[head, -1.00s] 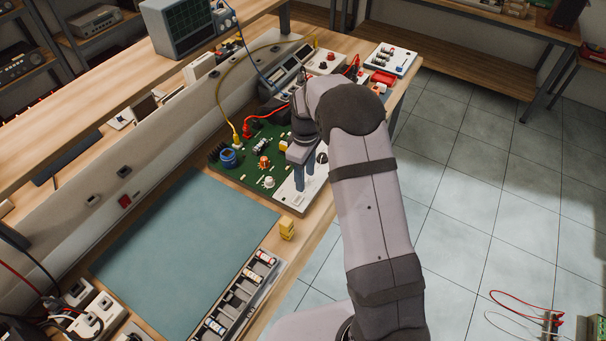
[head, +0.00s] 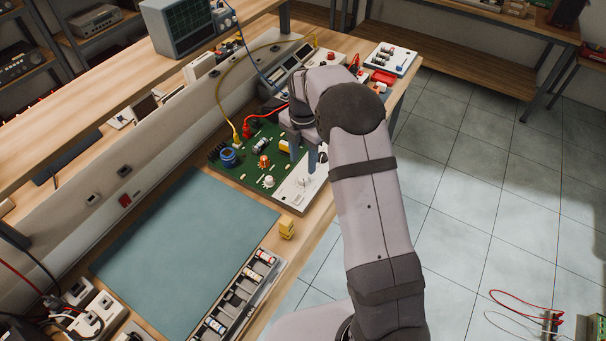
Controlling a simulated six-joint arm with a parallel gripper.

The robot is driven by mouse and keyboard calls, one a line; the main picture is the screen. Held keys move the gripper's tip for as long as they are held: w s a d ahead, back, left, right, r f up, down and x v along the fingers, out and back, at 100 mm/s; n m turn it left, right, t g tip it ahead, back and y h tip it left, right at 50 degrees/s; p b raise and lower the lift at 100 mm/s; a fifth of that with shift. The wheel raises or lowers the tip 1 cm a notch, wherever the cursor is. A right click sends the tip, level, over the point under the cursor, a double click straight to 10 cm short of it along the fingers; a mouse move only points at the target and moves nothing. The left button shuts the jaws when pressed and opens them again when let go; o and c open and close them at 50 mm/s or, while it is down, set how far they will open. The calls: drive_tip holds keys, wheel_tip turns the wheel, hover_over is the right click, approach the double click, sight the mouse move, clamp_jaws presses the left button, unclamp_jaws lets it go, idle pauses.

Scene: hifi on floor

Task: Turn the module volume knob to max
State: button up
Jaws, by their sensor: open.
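The module is a green circuit board (head: 250,177) with a white panel (head: 290,194) along its front edge, lying on the bench. A small pale knob (head: 301,182) stands on the white panel, in front of my gripper. A white knob (head: 268,181) and an orange part (head: 264,161) stand on the green area. I cannot read which knob is marked volume, or its setting. My gripper (head: 304,158) is open, fingers pointing down over the right part of the module. No object shows between the fingers. My wrist and arm hide the module's right end.
A blue coil (head: 229,158) and red and yellow plugged cables stand at the board's back. A teal mat (head: 185,265) lies at left, clear. A yellow block (head: 287,227) and a tray of cylinders (head: 240,296) lie near the front edge. An oscilloscope (head: 178,25) stands on the shelf.

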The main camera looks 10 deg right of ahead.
sight(303, 178)
drive_tip(key=shift+f+p, duration=1.4)
drive_tip(key=shift+f, duration=2.2)
drive_tip(key=c, duration=1)
